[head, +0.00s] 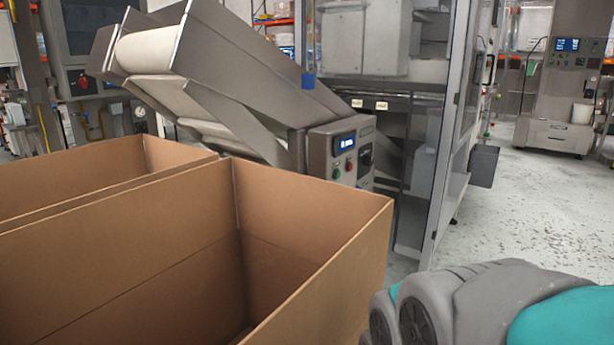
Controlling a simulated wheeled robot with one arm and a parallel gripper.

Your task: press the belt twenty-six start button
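A grey control box (343,152) is mounted at the lower end of an inclined belt conveyor (215,75), in the middle of the head view. It has a small lit blue display (344,142), a green button (336,173), a red button (349,164) and a black rotary knob (366,157). No label naming belt twenty-six can be read. Part of my arm, grey and teal, shows at the bottom right, well apart from the box. My gripper is not in view.
Large open cardboard boxes (330,255) fill the front left, below and before the control box. A framed machine enclosure (447,130) stands right of the box. Another grey machine with a screen (562,85) stands at the back right.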

